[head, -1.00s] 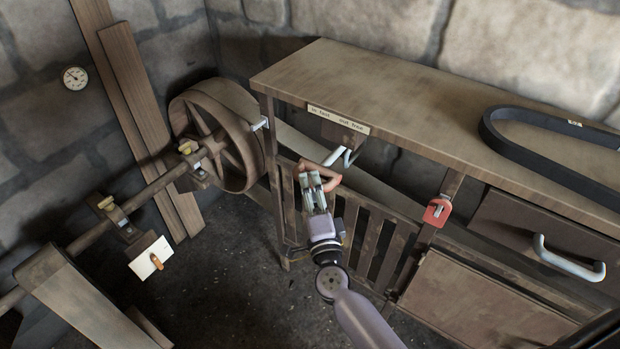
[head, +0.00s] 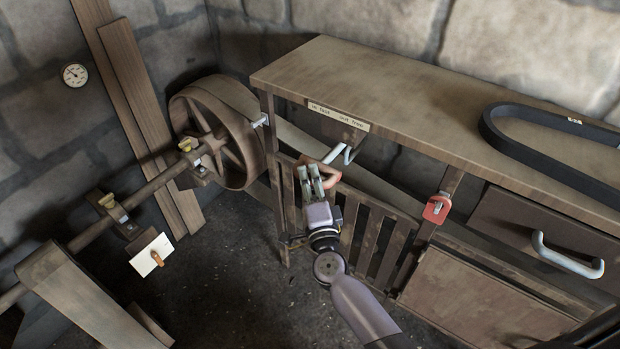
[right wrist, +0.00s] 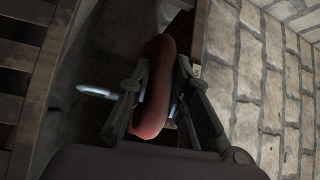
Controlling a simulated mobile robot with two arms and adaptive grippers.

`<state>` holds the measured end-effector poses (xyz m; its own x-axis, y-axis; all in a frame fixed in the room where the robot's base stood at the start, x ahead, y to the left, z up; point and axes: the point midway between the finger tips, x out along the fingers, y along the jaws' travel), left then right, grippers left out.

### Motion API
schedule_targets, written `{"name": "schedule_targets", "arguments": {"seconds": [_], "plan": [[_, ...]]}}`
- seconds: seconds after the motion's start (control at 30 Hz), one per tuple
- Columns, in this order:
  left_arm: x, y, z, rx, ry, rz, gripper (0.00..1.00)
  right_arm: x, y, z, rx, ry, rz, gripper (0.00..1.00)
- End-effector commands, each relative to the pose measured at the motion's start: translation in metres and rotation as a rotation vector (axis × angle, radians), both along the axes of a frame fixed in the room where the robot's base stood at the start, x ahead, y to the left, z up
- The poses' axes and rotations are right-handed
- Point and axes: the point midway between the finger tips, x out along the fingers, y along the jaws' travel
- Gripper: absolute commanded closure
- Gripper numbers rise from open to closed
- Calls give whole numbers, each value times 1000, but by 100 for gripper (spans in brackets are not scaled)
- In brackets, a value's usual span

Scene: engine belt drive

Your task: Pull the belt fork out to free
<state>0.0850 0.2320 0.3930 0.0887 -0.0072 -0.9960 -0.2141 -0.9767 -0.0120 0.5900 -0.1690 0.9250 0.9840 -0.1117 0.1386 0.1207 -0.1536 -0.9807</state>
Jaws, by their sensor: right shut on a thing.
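The belt fork has a pale metal bar (head: 340,153) under the bench front, below a label plate (head: 338,116) reading roughly "in fast, out free". Its reddish handle (head: 331,173) is at the near end. My right gripper (head: 311,178) is shut on this handle, in front of the slatted guard. In the right wrist view the red handle (right wrist: 154,88) sits between the two fingers, with a bit of pale bar (right wrist: 95,91) to the left. The fingers hide part of the handle in the head view. My left gripper is not in view.
A flat belt (head: 380,187) runs from the spoked pulley (head: 224,140) behind the slatted guard (head: 372,235). A red padlock-like piece (head: 437,208) hangs on the post. A black belt loop (head: 497,136) lies on the bench top (head: 400,95).

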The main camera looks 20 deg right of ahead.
Motion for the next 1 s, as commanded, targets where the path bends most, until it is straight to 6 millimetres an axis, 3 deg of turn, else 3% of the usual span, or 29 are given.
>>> {"name": "schedule_targets", "arguments": {"seconds": [0.1, 0.67, 1.0], "plan": [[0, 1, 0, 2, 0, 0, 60, 0, 0, -1, -1, 1, 0, 100], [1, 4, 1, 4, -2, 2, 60, -2, 2, -1, -2, 3, 0, 100], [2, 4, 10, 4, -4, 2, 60, -35, 44, -2, 0, 6, 1, 100]]}}
